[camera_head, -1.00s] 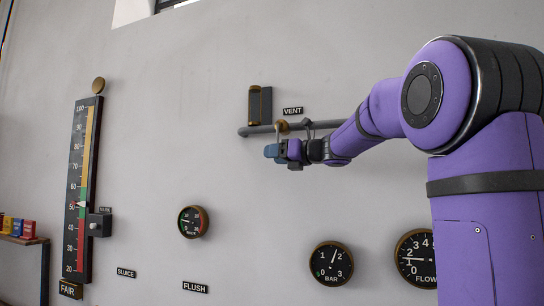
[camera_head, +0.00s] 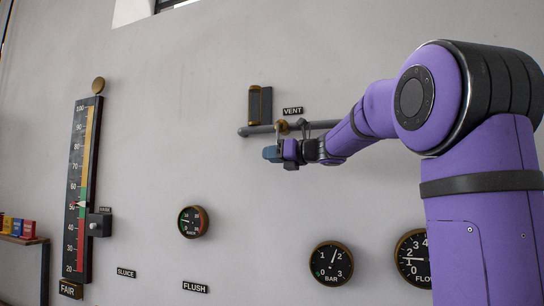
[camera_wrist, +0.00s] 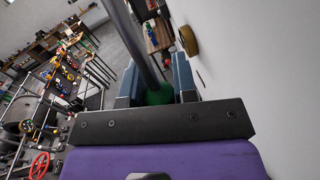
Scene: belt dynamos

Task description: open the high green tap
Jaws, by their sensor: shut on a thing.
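The green tap handle (camera_wrist: 159,95) shows in the wrist view between the two blue fingers of my gripper (camera_wrist: 156,88). My gripper is shut on it. The grey pipe (camera_wrist: 138,40) runs past just beyond the fingers. In the head view my gripper (camera_head: 271,153) is just below the grey pipe (camera_head: 262,129) and its brass fitting (camera_head: 283,127), under the VENT label (camera_head: 292,111). The green handle is hidden there by my gripper.
A tall gauge board (camera_head: 83,190) hangs on the left wall. Round dials (camera_head: 193,221) and (camera_head: 331,263) sit lower on the wall. A dark box (camera_head: 260,104) is above the pipe. In the wrist view, a red wheel (camera_wrist: 39,165) and shelves lie far left.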

